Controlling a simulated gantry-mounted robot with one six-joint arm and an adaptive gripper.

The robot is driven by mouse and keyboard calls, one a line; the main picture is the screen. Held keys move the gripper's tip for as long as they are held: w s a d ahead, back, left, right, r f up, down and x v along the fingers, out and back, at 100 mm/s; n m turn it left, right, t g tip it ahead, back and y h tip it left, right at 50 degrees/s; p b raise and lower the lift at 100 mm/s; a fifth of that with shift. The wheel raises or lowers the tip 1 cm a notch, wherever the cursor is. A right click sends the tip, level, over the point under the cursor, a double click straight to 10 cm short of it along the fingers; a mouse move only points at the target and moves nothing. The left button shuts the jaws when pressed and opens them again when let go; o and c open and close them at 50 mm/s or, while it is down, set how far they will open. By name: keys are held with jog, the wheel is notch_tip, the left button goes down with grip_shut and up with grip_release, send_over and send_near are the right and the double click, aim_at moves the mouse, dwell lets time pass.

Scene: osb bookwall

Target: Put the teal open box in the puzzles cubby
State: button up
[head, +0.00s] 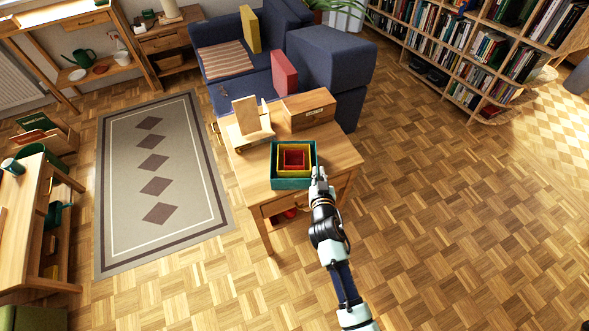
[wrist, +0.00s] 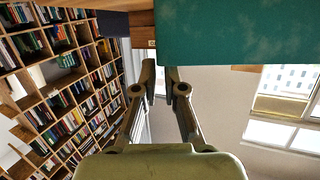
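The teal open box (head: 278,183) stands on a small wooden table, with a yellow box and a red box nested inside it. In the wrist view its teal wall (wrist: 235,32) fills the top right. My gripper (head: 318,174) is at the box's right side, close to its front right corner. In the wrist view its two fingertips (wrist: 160,68) stand a little apart with background showing between them. The right fingertip meets the edge of the teal wall in the picture; contact cannot be told. I cannot make out a puzzles cubby label.
The table (head: 335,148) also holds a brown box with a small label (head: 308,110) and a wooden stand (head: 247,121). A blue sofa (head: 325,60) is behind it. A large bookcase (head: 470,45) stands at the upper right. Parquet floor to the right is clear.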

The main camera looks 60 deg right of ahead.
jog(key=shift+x, duration=0.8)
jog(key=b+x, duration=0.1)
jog(key=x, duration=0.4)
jog(key=shift+s+r, duration=0.1)
jog(key=shift+r, duration=0.1)
jog(key=shift+c, duration=0.3)
grip_shut()
notch_tip(320, 180, up, 20)
jog(key=p, duration=0.6)
jog(key=shift+p, duration=0.35)
